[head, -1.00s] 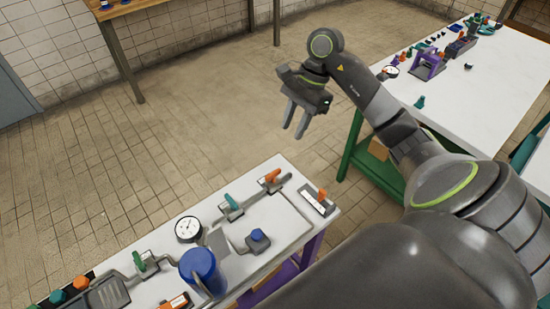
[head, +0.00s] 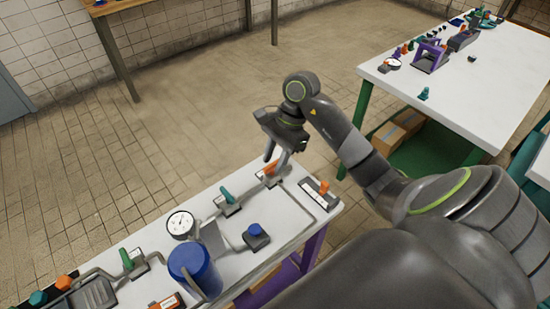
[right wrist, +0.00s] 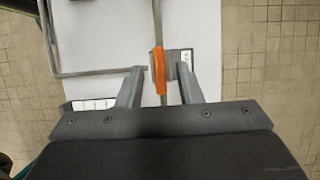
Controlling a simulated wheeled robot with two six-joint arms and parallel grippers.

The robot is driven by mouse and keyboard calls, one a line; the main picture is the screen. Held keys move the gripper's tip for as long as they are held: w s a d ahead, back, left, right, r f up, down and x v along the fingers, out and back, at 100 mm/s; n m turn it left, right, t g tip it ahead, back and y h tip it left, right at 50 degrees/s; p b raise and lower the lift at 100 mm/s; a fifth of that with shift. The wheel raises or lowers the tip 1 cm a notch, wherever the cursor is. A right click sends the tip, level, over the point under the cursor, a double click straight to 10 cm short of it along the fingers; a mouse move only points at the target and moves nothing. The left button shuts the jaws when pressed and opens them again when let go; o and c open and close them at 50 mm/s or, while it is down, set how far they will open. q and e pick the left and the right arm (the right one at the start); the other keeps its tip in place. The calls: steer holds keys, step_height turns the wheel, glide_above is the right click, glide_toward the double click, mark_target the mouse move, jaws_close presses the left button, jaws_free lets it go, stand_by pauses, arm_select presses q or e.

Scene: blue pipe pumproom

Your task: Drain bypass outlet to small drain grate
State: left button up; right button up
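My right gripper (head: 275,160) is over the far right end of the white bench (head: 290,225). Its open fingers straddle an orange valve lever (head: 268,169) on the grey pipe. In the right wrist view this lever (right wrist: 158,72) lies between the two fingertips, with gaps showing on both sides. A teal-handled valve (head: 226,196) and a green-handled valve (head: 128,260) sit further left on the pipe run. I cannot tell which part is the bypass outlet. A dark ribbed tray (head: 92,295) at lower left may be a grate. My left gripper is out of view.
A round gauge (head: 181,224), a blue cylinder (head: 194,270) and a blue-topped box (head: 256,235) stand on the bench. An orange lever on a labelled plate (head: 324,187) is right of the gripper. Another white table (head: 470,95) stands beyond. Open tiled floor lies behind.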

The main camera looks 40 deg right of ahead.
jaws_close()
